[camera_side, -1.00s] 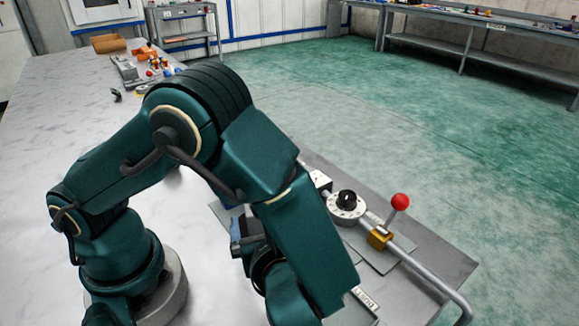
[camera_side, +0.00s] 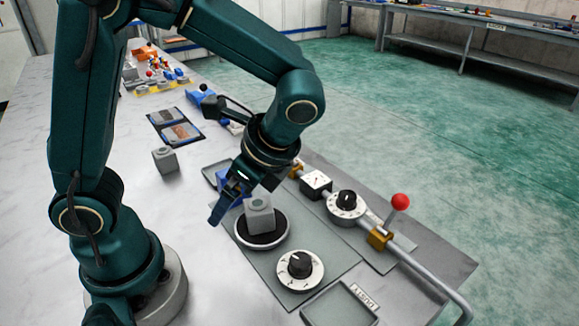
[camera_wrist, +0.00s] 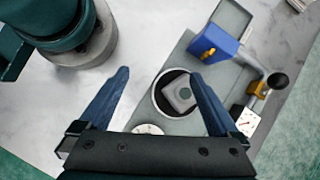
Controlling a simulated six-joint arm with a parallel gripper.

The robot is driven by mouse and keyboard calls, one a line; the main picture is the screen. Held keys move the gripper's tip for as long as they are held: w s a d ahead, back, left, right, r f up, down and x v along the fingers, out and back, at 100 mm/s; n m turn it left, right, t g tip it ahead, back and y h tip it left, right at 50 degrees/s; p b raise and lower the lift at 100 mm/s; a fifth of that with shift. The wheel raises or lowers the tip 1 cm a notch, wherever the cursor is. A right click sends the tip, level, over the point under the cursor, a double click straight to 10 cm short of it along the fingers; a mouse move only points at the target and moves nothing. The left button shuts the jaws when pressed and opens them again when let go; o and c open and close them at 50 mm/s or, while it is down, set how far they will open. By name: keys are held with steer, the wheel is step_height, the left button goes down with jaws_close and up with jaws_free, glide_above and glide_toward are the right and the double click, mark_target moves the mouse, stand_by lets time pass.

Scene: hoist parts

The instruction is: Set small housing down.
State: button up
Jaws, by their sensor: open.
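A grey block-shaped housing (camera_side: 259,214) with a round mark on its face stands in a black round dish with a white rim (camera_side: 284,232). I take it as the small housing; it also shows in the wrist view (camera_wrist: 180,94). My gripper (camera_side: 240,198) is open around and above it, with fingers spread wide. In the wrist view my gripper (camera_wrist: 160,74) has the housing between its fingers, nearer the right one. I cannot tell whether that finger touches it. A second, similar grey block (camera_side: 165,160) stands on the white table to the left.
A white dial with a black knob (camera_side: 300,268) is just in front of the dish. An empty tray (camera_side: 340,305) lies nearer the front. A rail with a red-ball lever (camera_side: 400,202) runs along the right. The white table at left is mostly clear.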

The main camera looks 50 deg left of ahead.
mark_target(258, 203)
steer(key=w+n+h, duration=0.1)
steer(key=n+h, duration=0.1)
steer(key=w+r+n+t+h, duration=0.1)
steer(key=n, duration=0.1)
steer(key=w+a+r+n+h, duration=0.1)
steer(key=w+n+h, duration=0.1)
steer(key=n, duration=0.1)
steer(key=shift+a+r+t+h, duration=0.1)
steer(key=shift+r+t+h, duration=0.1)
steer(key=shift+t+h, duration=0.15)
steer(key=shift+w+a+r+n+t+h, duration=0.15)
steer(key=shift+w+n+t+h, duration=0.15)
steer(key=shift+n, duration=0.2)
step_height(258, 203, down, 10)
steer(key=shift+f, duration=0.1)
steer(key=shift+c, duration=0.3)
jaws_close()
